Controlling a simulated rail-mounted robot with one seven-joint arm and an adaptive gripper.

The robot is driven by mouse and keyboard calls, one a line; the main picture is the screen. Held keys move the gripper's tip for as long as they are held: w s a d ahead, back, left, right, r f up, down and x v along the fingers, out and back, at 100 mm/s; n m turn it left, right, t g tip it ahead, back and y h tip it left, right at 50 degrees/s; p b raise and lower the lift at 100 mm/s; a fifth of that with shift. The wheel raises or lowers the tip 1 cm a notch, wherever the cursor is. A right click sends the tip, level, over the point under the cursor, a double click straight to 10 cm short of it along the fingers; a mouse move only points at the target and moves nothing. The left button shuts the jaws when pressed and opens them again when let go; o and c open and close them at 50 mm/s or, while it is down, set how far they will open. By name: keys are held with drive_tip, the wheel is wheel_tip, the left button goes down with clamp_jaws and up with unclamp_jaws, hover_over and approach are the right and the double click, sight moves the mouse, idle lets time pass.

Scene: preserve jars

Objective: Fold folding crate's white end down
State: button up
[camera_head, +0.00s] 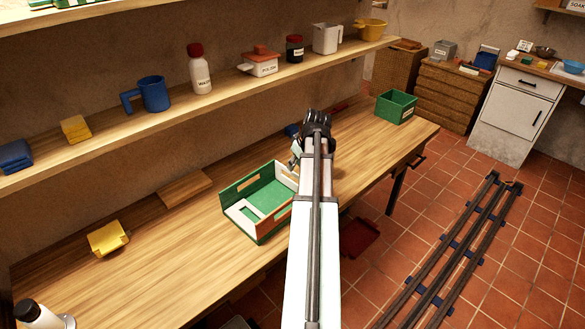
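The folding crate (262,231) stands on the workbench, left of my arm. It has green walls, one with slots, and an orange-brown side toward the front right. Its white end (236,210) is a panel with an opening at the crate's left; it appears to lean or lie inward over the green floor, though I cannot tell whether it is fully flat. My arm hides the crate's right part. My gripper (316,124) is dark and lies beyond the crate, up and right of it, apart from the white end. Its fingers are too small to tell open or shut.
A wooden board (186,189) and a yellow object (108,238) lie left on the workbench (170,260). A green box (395,106) stands at its right end. The shelf (120,128) above holds a blue mug (153,94), bottles and containers. Bare bench lies left of the crate.

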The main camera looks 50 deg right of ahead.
drive_tip(key=shift+p+x, duration=0.3)
drive_tip(key=shift+x, duration=1.75)
clamp_jaws()
